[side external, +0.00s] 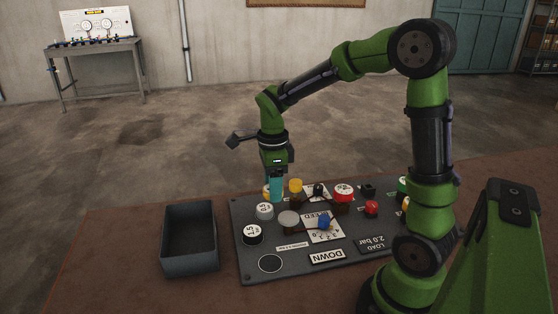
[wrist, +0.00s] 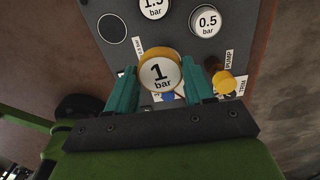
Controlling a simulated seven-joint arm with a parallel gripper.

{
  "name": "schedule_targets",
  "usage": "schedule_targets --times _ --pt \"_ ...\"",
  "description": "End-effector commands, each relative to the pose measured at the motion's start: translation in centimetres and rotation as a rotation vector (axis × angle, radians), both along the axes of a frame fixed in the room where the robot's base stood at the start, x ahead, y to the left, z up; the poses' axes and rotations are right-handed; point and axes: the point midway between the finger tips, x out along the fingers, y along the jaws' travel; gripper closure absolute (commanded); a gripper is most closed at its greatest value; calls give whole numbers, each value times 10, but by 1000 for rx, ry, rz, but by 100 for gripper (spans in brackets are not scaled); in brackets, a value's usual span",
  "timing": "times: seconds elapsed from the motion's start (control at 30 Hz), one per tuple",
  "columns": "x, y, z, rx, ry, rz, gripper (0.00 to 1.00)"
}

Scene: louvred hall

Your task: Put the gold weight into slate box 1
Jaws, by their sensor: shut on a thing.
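The gold weight (wrist: 161,73) has a white top marked "1 bar" and a gold side. It sits between the two teal fingers of my gripper (wrist: 160,84), which is shut on it. In the side external view my gripper (side external: 275,191) is at the far left part of the panel and mostly covers the weight. Whether the weight is clear of the panel is hard to tell. Slate box 1 (side external: 190,265), a dark grey open box, stands left of the panel and looks empty. The box does not show in the wrist view.
The dark panel (side external: 244,273) carries a 0.5 bar weight (side external: 264,210), a 1.5 bar weight (side external: 252,234) and an empty round spot (side external: 270,263). A yellow knob (wrist: 223,81) is close to my right-hand finger in the wrist view. A blue knob (side external: 325,222) stands mid-panel.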

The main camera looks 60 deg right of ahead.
Motion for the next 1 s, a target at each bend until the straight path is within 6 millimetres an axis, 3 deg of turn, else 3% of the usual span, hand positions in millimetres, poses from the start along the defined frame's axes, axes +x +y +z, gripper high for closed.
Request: schedule_targets --times 0.2,0.4,0.5,0.67,1.0 --pt "82 70 -29 0 3 72 90" --pt "139 127 -47 -1 -1 27 90" --pt "155 138 -46 -1 -2 -15 90" --pt "166 138 -37 1 -2 -78 90" --pt "165 137 -90 0 1 -107 90"
